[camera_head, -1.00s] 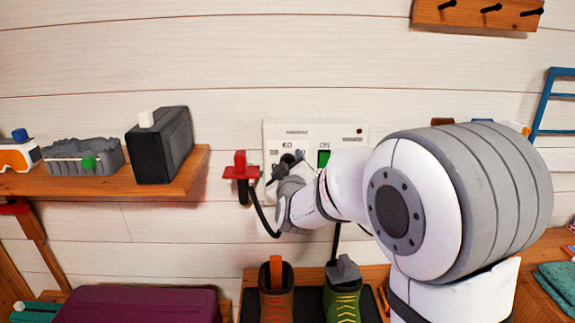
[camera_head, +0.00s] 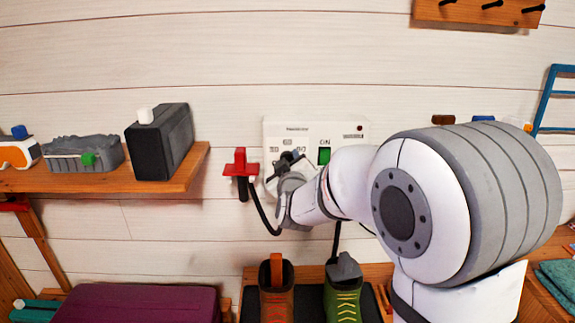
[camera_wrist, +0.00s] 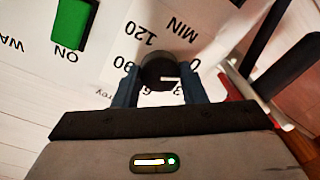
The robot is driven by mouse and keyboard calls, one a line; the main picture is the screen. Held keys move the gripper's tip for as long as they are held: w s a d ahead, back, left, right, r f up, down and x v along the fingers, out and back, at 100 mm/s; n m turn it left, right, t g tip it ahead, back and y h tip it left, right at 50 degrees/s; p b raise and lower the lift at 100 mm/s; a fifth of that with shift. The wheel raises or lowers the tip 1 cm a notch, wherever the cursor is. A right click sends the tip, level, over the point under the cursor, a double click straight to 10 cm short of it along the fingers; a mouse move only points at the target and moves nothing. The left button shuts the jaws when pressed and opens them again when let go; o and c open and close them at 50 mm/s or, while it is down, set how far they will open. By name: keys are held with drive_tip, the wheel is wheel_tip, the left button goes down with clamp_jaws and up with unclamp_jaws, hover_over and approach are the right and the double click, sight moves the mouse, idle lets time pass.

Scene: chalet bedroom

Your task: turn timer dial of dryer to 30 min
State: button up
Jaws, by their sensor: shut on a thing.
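The dryer's white control panel (camera_head: 345,130) is on the plank wall in the head view. Its dark timer dial (camera_wrist: 160,68) shows in the wrist view, with 120, MIN, 90 and 0 printed around it. The lower numbers, seemingly starting with 3 and 6, are partly covered. My gripper (camera_wrist: 161,82) is shut on the dial, one finger on each side. A white mark shows on the dial's lower right, toward the part-hidden 3; its exact alignment is hard to tell. In the head view my gripper (camera_head: 287,163) hides most of the dial.
A green switch (camera_head: 324,156) marked ON sits right of the dial. A red bracket (camera_head: 240,168) with a black cable is close left of my gripper. Brown (camera_head: 277,290) and green boots (camera_head: 342,292) stand below. A wooden shelf (camera_head: 185,176) holds items at left.

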drive_tip(key=shift+f+m+t+b, duration=0.15)
drive_tip(key=shift+m+t+b, duration=0.15)
drive_tip(key=shift+m+b, duration=5.95)
drive_tip(key=shift+n+b, duration=0.35)
drive_tip(key=shift+b, duration=0.15)
drive_tip(key=o, duration=1)
drive_tip(key=shift+s+d+f, duration=0.1)
drive_tip(key=shift+s, duration=1.85)
drive_tip(key=shift+s+d, duration=0.1)
drive_tip(key=shift+s, duration=1.85)
